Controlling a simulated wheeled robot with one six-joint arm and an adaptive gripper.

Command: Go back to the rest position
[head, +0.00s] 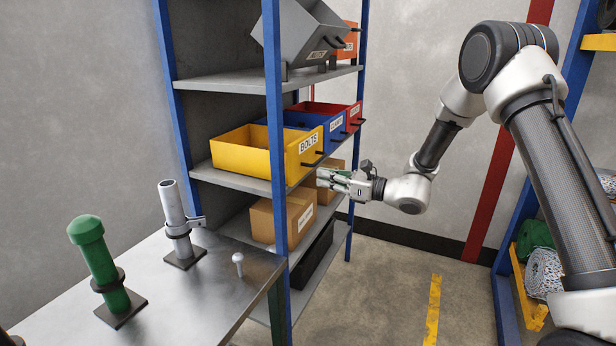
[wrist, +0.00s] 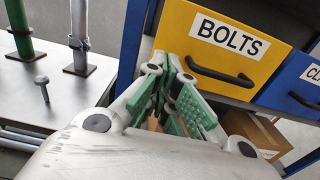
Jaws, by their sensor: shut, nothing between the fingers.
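My gripper (head: 322,177) is shut and empty in the head view, in front of the shelf rack and just right of the yellow BOLTS bin (head: 262,152). In the wrist view my gripper (wrist: 178,62) has its green-padded fingers together just below and left of the handle of the yellow bin (wrist: 215,45). I cannot tell whether the fingertips touch the bin. The yellow bin sticks out from the middle shelf past the bins beside it. My arm reaches in from the right.
A blue bin (head: 325,127) and a red bin (head: 338,108) stand beside the yellow one. Cardboard boxes (head: 262,221) sit below. The metal table (head: 215,285) at left holds a green cylinder (head: 98,262), a grey tube (head: 174,208) and a bolt (head: 238,262). Open floor (head: 390,275) lies right of the rack.

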